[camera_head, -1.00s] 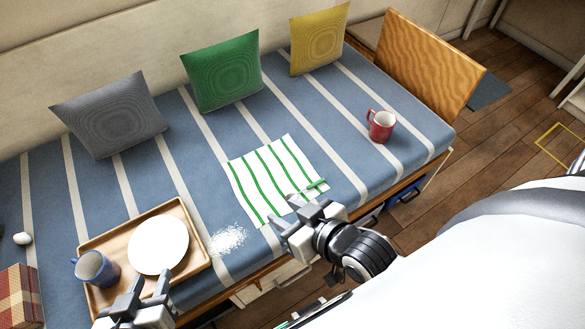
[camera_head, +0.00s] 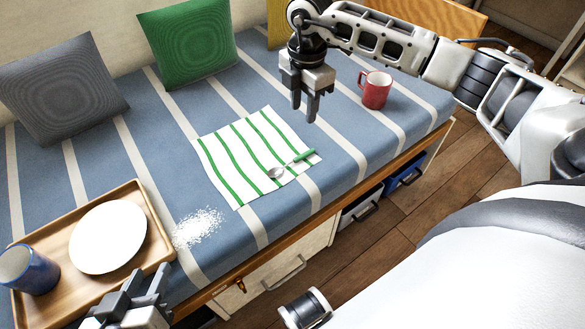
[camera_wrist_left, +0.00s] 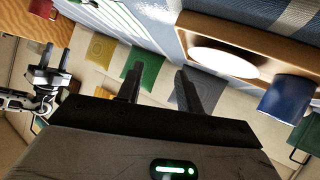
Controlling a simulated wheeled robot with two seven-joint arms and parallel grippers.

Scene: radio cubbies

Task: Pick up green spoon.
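The green spoon (camera_head: 292,163) lies on a white cloth with green stripes (camera_head: 225,148) on the blue bench cushion. Its silver bowl points left and its green handle points right, near the cloth's right edge. My right gripper (camera_head: 304,112) hangs above the cushion, up and to the right of the spoon, fingers pointing down with a small gap between them and nothing held. My left gripper (camera_head: 140,298) is at the front edge by the tray, its fingers apart and empty. In the left wrist view its fingers (camera_wrist_left: 160,88) are spread.
A wooden tray (camera_head: 160,240) holds a white plate (camera_head: 108,237) and a blue mug (camera_head: 28,270). White powder (camera_head: 197,228) is spilled between tray and cloth. A red mug (camera_head: 375,90) stands right of my right gripper. Grey (camera_head: 62,85) and green (camera_head: 188,42) pillows stand at the back.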

